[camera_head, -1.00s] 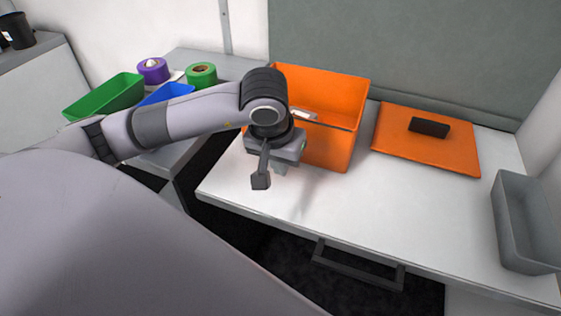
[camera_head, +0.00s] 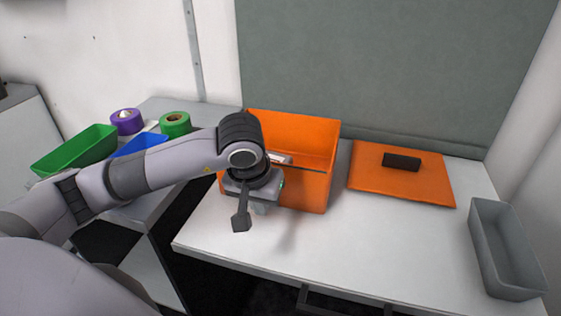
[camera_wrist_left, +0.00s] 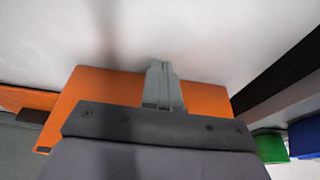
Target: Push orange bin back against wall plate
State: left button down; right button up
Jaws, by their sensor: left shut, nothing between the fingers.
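The orange bin (camera_head: 312,185) stands on the white worktop in the head view, in front of the grey-green wall plate (camera_head: 400,70). I cannot tell whether its back touches the plate. My left gripper (camera_head: 262,208) is at the bin's front left, shut and empty, low over the worktop. The arm hides part of the bin's front and left side. In the left wrist view the shut fingers (camera_wrist_left: 160,66) show against the orange bin (camera_wrist_left: 88,88); contact is unclear. My right gripper is not in view.
An orange mat (camera_head: 400,185) with a dark block (camera_head: 401,162) lies right of the bin. A grey tray (camera_head: 505,265) stands at the far right. Green (camera_head: 75,150) and blue (camera_head: 140,145) bins and tape rolls are on the left. The worktop's front middle is clear.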

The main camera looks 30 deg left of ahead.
pick_arm(q)
jog(key=shift+w+a+b, duration=0.25)
jog(key=shift+w+b, duration=0.05)
jog(key=shift+w, duration=0.8)
jog(key=shift+w+a+b, duration=0.25)
jog(key=shift+w, duration=0.8)
jog(key=shift+w+a+b, duration=0.25)
jog(key=shift+w+b, duration=0.05)
jog(key=shift+w, duration=0.8)
jog(key=shift+w+a+b, duration=0.15)
jog(key=shift+w+a, duration=0.1)
jog(key=shift+w, duration=0.9)
jog(key=shift+w+a+b, duration=0.15)
jog(key=shift+w+a, duration=0.15)
jog(key=shift+w, duration=0.8)
jog(key=shift+w+a+b, duration=0.15)
jog(key=shift+w+a, duration=0.1)
jog(key=shift+w, duration=0.9)
jog(key=shift+s+d+p, duration=0.1)
jog(key=shift+s+d, duration=0.25)
jog(key=shift+s, duration=1.15)
jog(key=shift+s+d+p, duration=0.1)
jog(key=shift+s+d, duration=0.25)
jog(key=shift+s, duration=1.1)
jog(key=shift+s+d+p, duration=0.1)
jog(key=shift+s+d, duration=0.25)
jog(key=shift+s, duration=1.15)
jog(key=shift+s, duration=0.1)
